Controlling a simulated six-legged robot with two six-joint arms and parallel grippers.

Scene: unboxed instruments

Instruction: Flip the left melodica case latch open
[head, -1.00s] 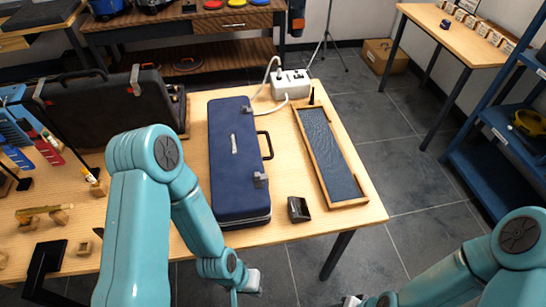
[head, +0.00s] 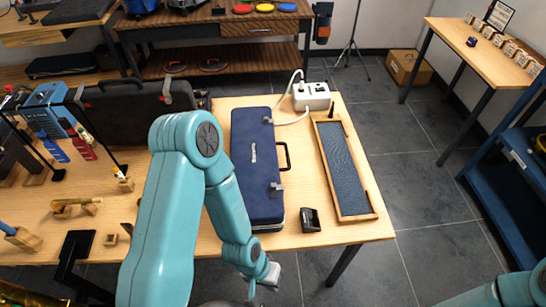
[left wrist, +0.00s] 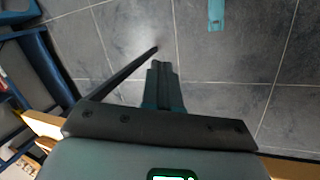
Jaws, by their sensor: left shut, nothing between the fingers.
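The navy blue melodica case (head: 250,190) lies shut on the wooden table, its long side running away from me. Its black handle (head: 288,157) is on the right side. One silver latch (head: 276,190) is near the close end, another (head: 267,121) near the far end. I cannot tell whether either latch is flipped. My left gripper (head: 262,287) is off the table's front edge, short of the case and apart from it. In the left wrist view its fingers (left wrist: 160,80) are shut and empty over grey floor. My right gripper is out of view.
A small black holder (head: 310,220) and a wood-framed tray (head: 375,205) sit right of the case. A white power strip (head: 311,96) with a cable is behind. A large open black case (head: 135,110) stands to the left.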

